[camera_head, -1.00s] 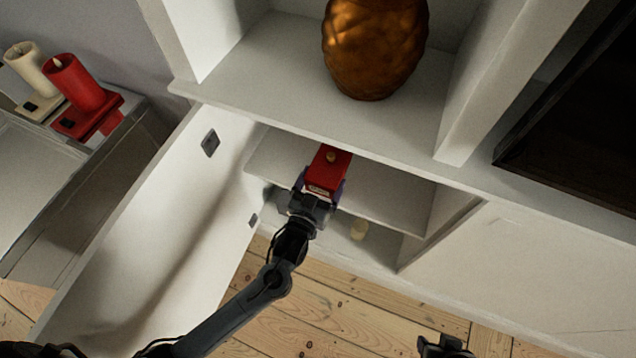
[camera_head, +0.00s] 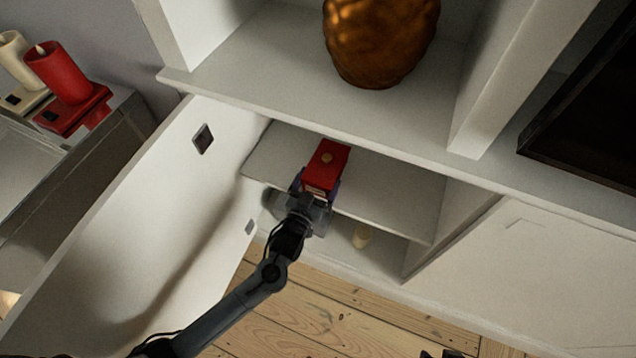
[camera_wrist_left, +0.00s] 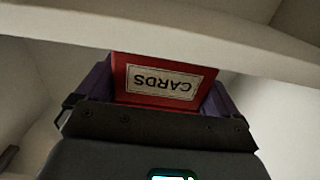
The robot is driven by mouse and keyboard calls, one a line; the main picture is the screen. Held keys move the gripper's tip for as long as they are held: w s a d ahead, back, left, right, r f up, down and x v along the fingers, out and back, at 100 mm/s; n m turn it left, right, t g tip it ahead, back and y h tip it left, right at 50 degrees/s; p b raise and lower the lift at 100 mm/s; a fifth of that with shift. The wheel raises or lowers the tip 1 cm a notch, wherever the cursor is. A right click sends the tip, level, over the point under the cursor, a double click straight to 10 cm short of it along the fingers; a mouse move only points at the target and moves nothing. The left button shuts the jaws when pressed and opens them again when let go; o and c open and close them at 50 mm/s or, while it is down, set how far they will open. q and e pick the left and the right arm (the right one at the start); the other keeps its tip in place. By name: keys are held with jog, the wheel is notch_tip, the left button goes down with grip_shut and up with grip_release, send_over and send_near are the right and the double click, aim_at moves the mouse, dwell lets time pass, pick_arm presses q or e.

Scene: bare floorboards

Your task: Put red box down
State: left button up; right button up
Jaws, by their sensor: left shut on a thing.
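The red box (camera_head: 327,167) is held at the inner shelf (camera_head: 390,192) of the open white cabinet. In the left wrist view the red box (camera_wrist_left: 160,82) shows a white label reading "CARDS", upside down. My left gripper (camera_head: 316,190) is shut on the near end of the red box, with a purple-blue finger on each side. Whether the box touches the shelf is hard to tell. My right gripper (camera_head: 440,354) shows only as a dark bit at the bottom edge, and its jaws are not readable.
The open cabinet door (camera_head: 150,215) stands to the left of my left arm. A bronze vase (camera_head: 380,40) stands on the upper surface. Red (camera_head: 60,75) and cream candles stand at far left.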

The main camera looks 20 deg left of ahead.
pick_arm(q)
jog(key=shift+f, duration=0.1)
jog(key=o, duration=0.7)
jog(key=shift+s+r, duration=0.1)
jog(key=shift+r, duration=0.1)
jog(key=s+a+r+m+g+p, duration=0.1)
jog(key=s+g, duration=0.6)
jog(key=s, duration=0.7)
jog(key=s+a+r+m+g+p, duration=0.1)
jog(key=s+g, duration=0.6)
jog(key=s, duration=0.8)
jog(key=a+r+p, duration=0.1)
jog(key=a+p, duration=0.1)
jog(key=p, duration=0.1)
jog(key=shift+s, duration=0.2)
